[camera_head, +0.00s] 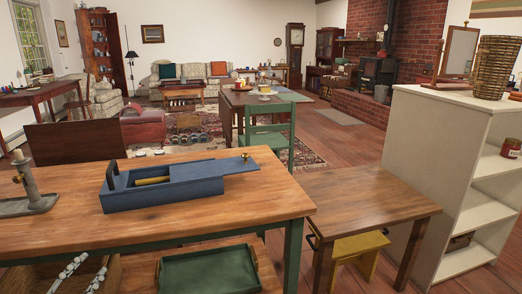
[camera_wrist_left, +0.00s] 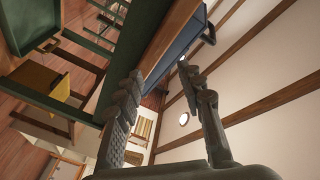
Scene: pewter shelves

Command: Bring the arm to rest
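My left gripper (camera_head: 84,274) shows at the bottom left of the head view, low in front of the wooden bench (camera_head: 255,210). In the left wrist view its two fingers (camera_wrist_left: 162,72) stand apart with nothing between them. The gripper touches nothing that I can see. A blue box (camera_head: 155,190) with its lid slid partly out to the right sits on the bench top, with a yellow-brown rod-like thing inside. The box also shows beyond the fingers in the left wrist view (camera_wrist_left: 182,45). My right gripper is in neither view.
A grey candle holder (camera_head: 38,203) stands at the bench's left end. A green tray (camera_head: 210,272) lies on the level below. A lower wooden table (camera_head: 375,197), a yellow stool (camera_head: 360,247) and a white shelf (camera_head: 430,130) stand to the right. Floor shows between table and shelf.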

